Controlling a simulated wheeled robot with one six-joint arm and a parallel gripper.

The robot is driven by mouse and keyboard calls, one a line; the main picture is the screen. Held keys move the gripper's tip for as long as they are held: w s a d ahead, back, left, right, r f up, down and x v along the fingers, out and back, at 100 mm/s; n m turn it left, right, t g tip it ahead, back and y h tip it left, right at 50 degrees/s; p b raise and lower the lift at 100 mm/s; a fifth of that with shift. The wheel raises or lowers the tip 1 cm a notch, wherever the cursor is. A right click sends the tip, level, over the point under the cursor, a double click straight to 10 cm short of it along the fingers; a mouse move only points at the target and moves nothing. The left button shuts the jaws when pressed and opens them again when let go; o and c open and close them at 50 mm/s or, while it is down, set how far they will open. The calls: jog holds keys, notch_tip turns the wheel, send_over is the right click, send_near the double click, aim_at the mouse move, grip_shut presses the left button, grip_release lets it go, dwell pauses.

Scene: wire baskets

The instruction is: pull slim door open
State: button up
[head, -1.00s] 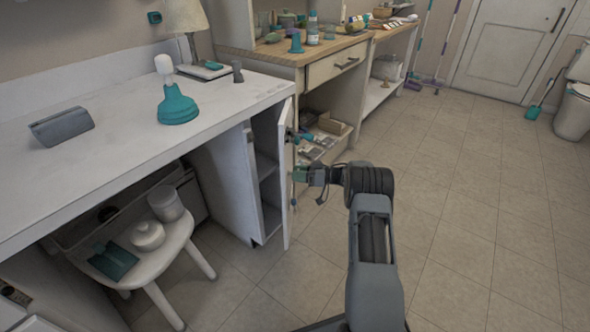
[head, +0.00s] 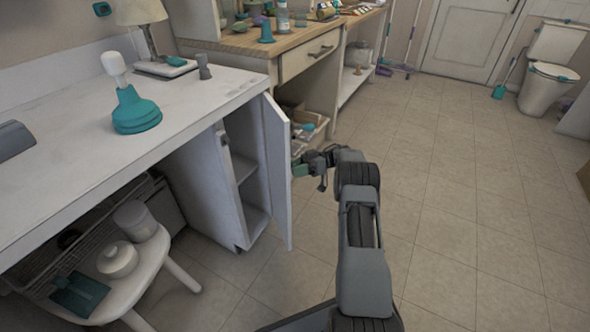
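The slim white door (head: 278,180) belongs to the narrow cabinet under the white counter. It stands swung out from the cabinet, and the shelves (head: 246,168) inside show. My gripper (head: 303,169) is at the door's right edge, about halfway up, with a greenish fingertip close to the edge. The far side of the door and any handle there are hidden, so I cannot tell whether the fingers touch it or how far apart they are.
The white counter (head: 190,105) carries a teal plunger (head: 135,110) and a lamp. A white stool (head: 150,262) stands under it at left. A wooden desk (head: 245,45) with open shelves is behind the door. The tiled floor (head: 450,220) at right is clear.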

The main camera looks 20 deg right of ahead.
jog(key=shift+d+g, duration=0.2)
jog(key=shift+g, duration=0.1)
jog(key=o, duration=1.3)
jog(key=shift+r, duration=0.3)
jog(key=r, duration=0.1)
jog(key=r+p, duration=0.2)
jog(key=r, duration=0.1)
jog(key=shift+s+a, duration=0.1)
jog(key=shift+s, duration=0.2)
jog(key=shift+s+a+r+p, duration=0.35)
jog(key=shift+s+r+p, duration=0.85)
jog(key=shift+s, duration=1)
jog(key=shift+s+a+r+p, duration=0.4)
jog(key=shift+s+r+p, duration=0.35)
jog(key=shift+s+r, duration=1.15)
jog(key=shift+s+a+r+p, duration=0.35)
jog(key=shift+s+r+p, duration=0.7)
jog(key=shift+s, duration=1.45)
